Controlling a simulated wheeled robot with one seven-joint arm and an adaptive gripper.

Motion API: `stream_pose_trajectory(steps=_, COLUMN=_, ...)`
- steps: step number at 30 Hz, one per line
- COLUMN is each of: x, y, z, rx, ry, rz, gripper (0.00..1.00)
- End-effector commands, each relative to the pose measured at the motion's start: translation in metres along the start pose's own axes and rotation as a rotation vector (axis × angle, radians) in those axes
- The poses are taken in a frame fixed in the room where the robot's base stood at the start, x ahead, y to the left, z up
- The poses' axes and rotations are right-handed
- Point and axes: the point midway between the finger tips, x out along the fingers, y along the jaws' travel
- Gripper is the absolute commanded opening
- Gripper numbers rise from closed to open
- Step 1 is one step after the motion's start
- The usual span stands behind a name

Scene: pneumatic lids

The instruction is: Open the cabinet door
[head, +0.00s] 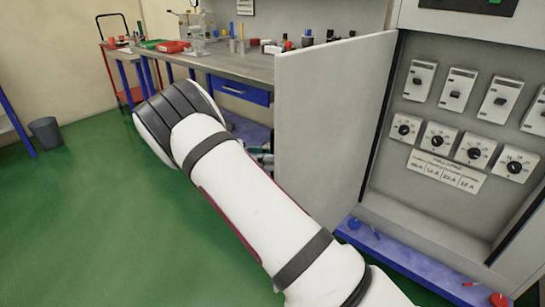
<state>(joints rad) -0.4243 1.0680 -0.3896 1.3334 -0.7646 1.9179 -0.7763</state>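The grey cabinet (437,130) stands at the right of the head view. Its door (328,125) is a pale flat panel, swung wide open on the left side of the cabinet, so the inside shows. My white arm reaches from the lower right to the upper left, in front of the door's lower left part. My gripper's fingers cannot be made out. A small dark piece shows between my arm and the door's free edge, too small and covered to tell what it is or whether it touches the door.
Inside the cabinet are several switches (456,90) and dials (439,138). A blue ledge (415,262) runs along its base. A workbench (235,66) with tools stands behind the door. A grey bin (46,133) stands far left. The green floor (90,225) at left is clear.

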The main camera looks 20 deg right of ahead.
Motion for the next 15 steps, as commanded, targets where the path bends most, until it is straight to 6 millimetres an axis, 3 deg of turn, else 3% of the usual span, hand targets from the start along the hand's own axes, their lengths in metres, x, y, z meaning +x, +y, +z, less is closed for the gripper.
stream_pose_trajectory(steps=9, x=-0.001, y=0.002, z=0.001, rx=0.004, ry=-0.001, rz=0.000, gripper=0.31)
stream_pose_trajectory(steps=15, x=-0.022, y=0.002, z=0.000, rx=0.004, ry=0.000, rz=0.002, gripper=0.31)
